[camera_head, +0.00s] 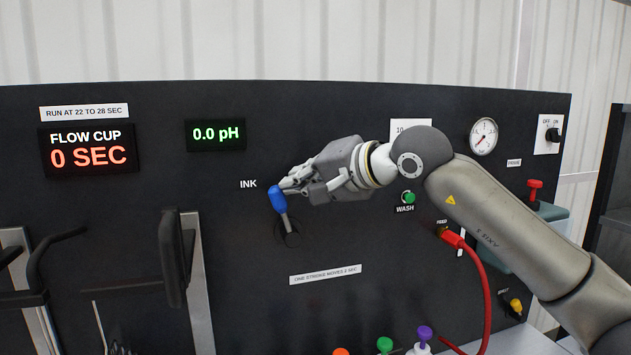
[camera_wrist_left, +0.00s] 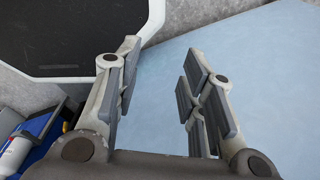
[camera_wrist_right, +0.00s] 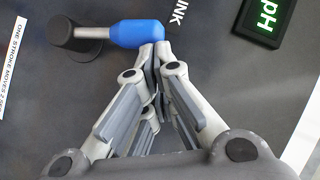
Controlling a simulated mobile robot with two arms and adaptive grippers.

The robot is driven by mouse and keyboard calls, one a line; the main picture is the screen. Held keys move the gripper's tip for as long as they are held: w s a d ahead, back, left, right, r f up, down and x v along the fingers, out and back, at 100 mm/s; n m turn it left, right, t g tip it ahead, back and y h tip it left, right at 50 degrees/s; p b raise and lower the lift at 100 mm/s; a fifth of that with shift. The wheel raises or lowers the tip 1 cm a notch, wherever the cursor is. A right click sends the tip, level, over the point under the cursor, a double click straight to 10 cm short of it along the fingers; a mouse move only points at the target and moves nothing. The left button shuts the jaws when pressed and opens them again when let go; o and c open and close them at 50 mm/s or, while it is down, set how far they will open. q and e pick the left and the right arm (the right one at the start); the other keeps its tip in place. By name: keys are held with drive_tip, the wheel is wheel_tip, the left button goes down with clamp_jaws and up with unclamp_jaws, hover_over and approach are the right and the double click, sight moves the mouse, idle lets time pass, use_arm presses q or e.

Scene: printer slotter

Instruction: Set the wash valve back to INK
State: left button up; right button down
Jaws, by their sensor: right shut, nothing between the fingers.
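The wash valve has a blue-handled lever (camera_head: 278,200) on a round black pivot (camera_head: 291,239) on the dark panel. The lever points up and slightly left, with the INK label (camera_head: 248,184) just left of its tip. My right gripper (camera_head: 284,187) is shut and empty, its fingertips at the upper right end of the blue handle. The right wrist view shows the fingertips (camera_wrist_right: 152,50) right beside the handle end (camera_wrist_right: 138,33); I cannot tell whether they touch. The WASH label (camera_head: 405,209) is further right. My left gripper (camera_wrist_left: 160,75) is open and empty.
A flow cup display (camera_head: 88,157) and a pH display (camera_head: 215,134) are at left. A green button (camera_head: 408,197), a gauge (camera_head: 483,136) and a red cable (camera_head: 487,290) are at right. Dark handles (camera_head: 176,258) stick out at lower left.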

drive_tip(key=shift+s+a+f+n+h, duration=0.1)
drive_tip(key=shift+s+a+n+h, duration=0.2)
drive_tip(key=shift+a+n+h, duration=0.4)
drive_tip(key=shift+s+a+f+n+h, duration=0.1)
drive_tip(key=shift+s+a+n+h, duration=0.25)
drive_tip(key=shift+a, duration=0.55)
drive_tip(key=v, duration=1.2)
drive_tip(key=shift+a, duration=0.1)
